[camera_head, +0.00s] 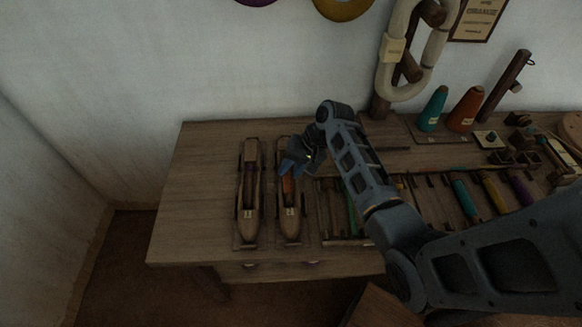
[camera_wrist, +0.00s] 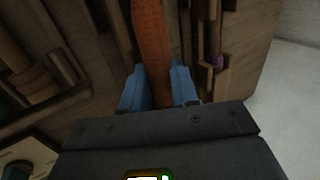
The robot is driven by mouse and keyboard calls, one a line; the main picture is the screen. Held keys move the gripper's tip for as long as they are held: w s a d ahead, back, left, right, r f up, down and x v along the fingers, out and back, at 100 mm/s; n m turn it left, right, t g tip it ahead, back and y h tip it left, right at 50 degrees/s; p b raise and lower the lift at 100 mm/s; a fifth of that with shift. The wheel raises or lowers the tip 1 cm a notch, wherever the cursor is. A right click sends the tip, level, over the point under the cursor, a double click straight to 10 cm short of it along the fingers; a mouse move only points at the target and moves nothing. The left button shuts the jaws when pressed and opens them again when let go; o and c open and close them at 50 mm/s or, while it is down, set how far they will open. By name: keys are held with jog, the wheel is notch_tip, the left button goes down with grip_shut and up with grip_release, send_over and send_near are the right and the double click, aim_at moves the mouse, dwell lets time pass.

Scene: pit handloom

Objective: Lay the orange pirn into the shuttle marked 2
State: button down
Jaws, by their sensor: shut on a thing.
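The orange pirn (camera_wrist: 152,40) runs between the two blue fingers of my gripper (camera_wrist: 160,88) in the wrist view, and the gripper is shut on it. In the head view my gripper (camera_head: 292,163) is over the upper part of the right-hand wooden shuttle (camera_head: 289,230). The orange pirn (camera_head: 288,188) lines up with that shuttle's opening there. I cannot tell whether it rests on the shuttle floor or hangs just above. The pale tag on this shuttle is too small to read surely.
A second wooden shuttle (camera_head: 248,200) lies close on the left. A rack of slim tools (camera_head: 340,208) is close on the right, then teal, yellow and purple pirns. Teal (camera_head: 432,108) and orange-brown (camera_head: 466,110) cones stand at the back. The table's left end is clear.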

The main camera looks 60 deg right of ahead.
aim_at(291, 170)
jog(key=c, duration=0.8)
grip_release()
notch_tip(291, 170, up, 8)
jog(key=p, duration=0.8)
jog(key=shift+r, duration=0.1)
